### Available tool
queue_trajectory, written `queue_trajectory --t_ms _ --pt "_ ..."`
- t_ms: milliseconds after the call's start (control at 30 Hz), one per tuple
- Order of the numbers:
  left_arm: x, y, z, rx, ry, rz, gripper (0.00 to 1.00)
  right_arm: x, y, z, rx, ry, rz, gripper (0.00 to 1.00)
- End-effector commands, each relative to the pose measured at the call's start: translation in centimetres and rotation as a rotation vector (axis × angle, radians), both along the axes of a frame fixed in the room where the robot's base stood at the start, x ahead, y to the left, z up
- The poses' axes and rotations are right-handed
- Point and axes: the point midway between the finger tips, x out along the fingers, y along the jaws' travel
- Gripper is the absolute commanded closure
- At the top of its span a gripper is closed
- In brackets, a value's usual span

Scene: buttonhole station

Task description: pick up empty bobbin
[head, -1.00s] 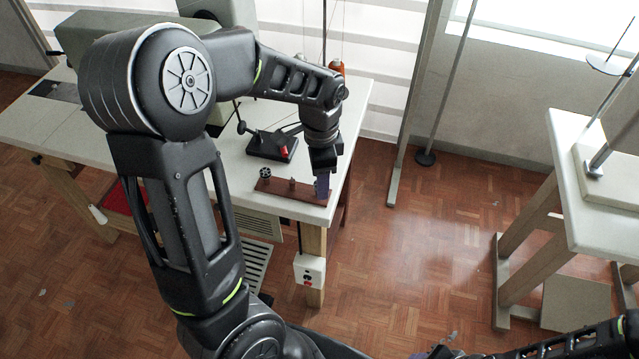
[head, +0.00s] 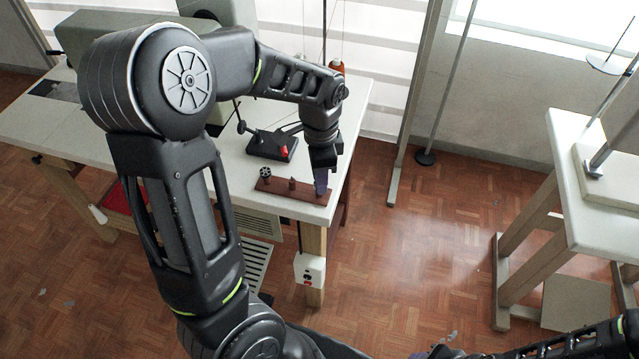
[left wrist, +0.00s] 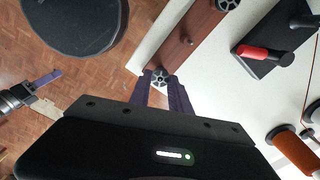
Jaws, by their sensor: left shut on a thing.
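A brown wooden rack (head: 275,188) lies near the front right corner of the white sewing table. A metal bobbin (head: 265,172) stands at its left end, and a small peg (head: 292,183) rises from its middle. My left gripper (head: 321,184) is over the rack's right end, pointing down. In the left wrist view its purple fingers are shut on the empty bobbin (left wrist: 160,77), whose spoked end face shows between the fingertips. I cannot tell whether it is clear of the rack. My right gripper (left wrist: 45,82) shows small at the left of the wrist view, away from the table; its opening is unclear.
A black stand (head: 272,145) with a red-tipped part stands behind the rack. An orange thread cone (head: 337,67) is at the table's back. A white switch box (head: 309,269) hangs below the front edge. Another table (head: 590,190) stands at the right, with open floor between.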

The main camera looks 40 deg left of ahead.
Motion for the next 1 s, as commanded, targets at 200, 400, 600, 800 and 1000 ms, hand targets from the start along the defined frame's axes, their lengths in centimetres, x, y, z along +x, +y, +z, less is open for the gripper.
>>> queue_trajectory --t_ms 200,400,600,800,1000 --pt "0.0 0.0 0.0 0.000 0.000 0.000 1.00 0.0 0.0 0.0 0.000 0.000 0.000 0.64" --pt "0.0 0.0 0.0 0.000 0.000 0.000 1.00 0.0 0.0 0.0 0.000 0.000 0.000 0.64" --pt "0.0 0.0 0.4 0.000 0.000 0.000 1.00 0.0 0.0 0.0 0.000 0.000 0.000 0.64" --pt "0.1 0.0 3.0 0.001 -0.005 0.001 1.00 0.0 0.0 0.0 0.000 0.000 0.000 0.64" --pt "0.1 0.0 7.0 0.001 -0.005 0.000 1.00 0.0 0.0 -0.1 0.000 0.000 0.000 0.64"
